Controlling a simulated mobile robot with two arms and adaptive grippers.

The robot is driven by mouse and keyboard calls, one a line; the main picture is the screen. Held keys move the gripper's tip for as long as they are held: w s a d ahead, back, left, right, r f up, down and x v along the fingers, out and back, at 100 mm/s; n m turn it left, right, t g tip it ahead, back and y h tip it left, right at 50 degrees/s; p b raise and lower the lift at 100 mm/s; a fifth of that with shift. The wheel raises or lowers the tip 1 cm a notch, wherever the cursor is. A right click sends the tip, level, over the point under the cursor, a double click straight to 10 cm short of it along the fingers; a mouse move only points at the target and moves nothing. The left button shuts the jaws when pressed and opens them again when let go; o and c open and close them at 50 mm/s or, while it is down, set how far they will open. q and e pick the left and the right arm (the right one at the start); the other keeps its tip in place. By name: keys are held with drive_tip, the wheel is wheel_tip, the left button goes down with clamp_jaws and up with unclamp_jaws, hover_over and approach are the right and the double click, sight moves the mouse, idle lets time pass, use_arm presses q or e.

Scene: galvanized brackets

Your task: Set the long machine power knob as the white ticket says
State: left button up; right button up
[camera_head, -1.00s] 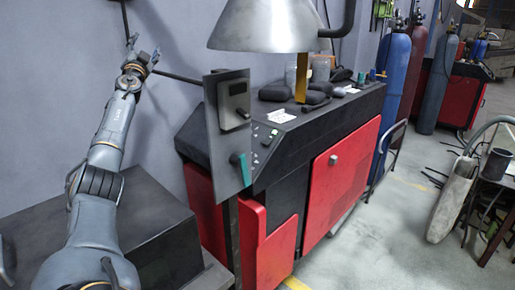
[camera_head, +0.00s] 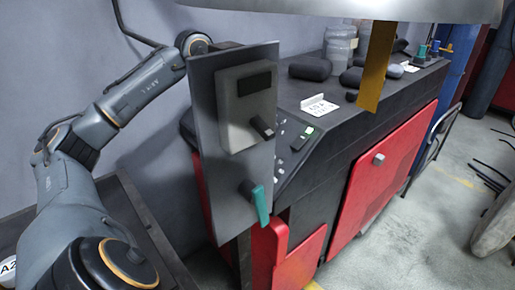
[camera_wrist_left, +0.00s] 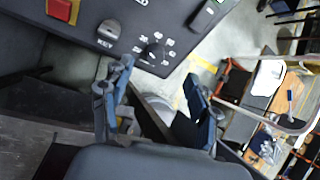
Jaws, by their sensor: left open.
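The long machine (camera_head: 330,150) is a black-topped cabinet with red doors. A white ticket (camera_head: 319,106) with dark marks, too small to read surely, stands on its top. In the left wrist view a round black knob (camera_wrist_left: 153,51) sits on a dark panel, ringed by white labels; I take it for the power knob. In the head view only part of its sloped control panel (camera_head: 291,138) shows. My left gripper (camera_wrist_left: 157,88) is open and empty, with its fingers below the knob in the picture and apart from it. In the head view it is hidden behind a grey plate.
The upright grey plate (camera_head: 205,130) carries a grey box (camera_head: 247,105) and a teal-handled lever (camera_head: 262,204). A lamp-like hood (camera_head: 400,8) and a yellow strip (camera_head: 377,68) hang above the machine. The wrist view shows a key switch (camera_wrist_left: 109,32) and a red button (camera_wrist_left: 61,9).

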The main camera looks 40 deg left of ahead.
use_arm(q)
drive_tip(key=shift+m+g, duration=0.3)
drive_tip(key=shift+m, duration=0.1)
drive_tip(key=x, duration=0.4)
drive_tip(key=s+p+x, duration=0.1)
drive_tip(key=x, duration=0.3)
drive_tip(key=s+p+x, duration=0.1)
drive_tip(key=x, duration=0.3)
drive_tip(key=shift+d+f, duration=0.3)
drive_tip(key=shift+f, duration=0.15)
drive_tip(key=shift+w+f+p, duration=0.1)
drive_tip(key=shift+f+p, duration=0.2)
drive_tip(key=shift+f, duration=0.05)
drive_tip(key=shift+w+d+f, duration=0.1)
drive_tip(key=shift+f, duration=0.2)
drive_tip(key=c, duration=1.2)
drive_tip(key=shift+o, duration=0.2)
use_arm(e)
drive_tip(key=s+r, duration=0.1)
drive_tip(key=s+d+r, duration=0.1)
drive_tip(key=s, duration=0.1)
drive_tip(key=shift+d, duration=0.15)
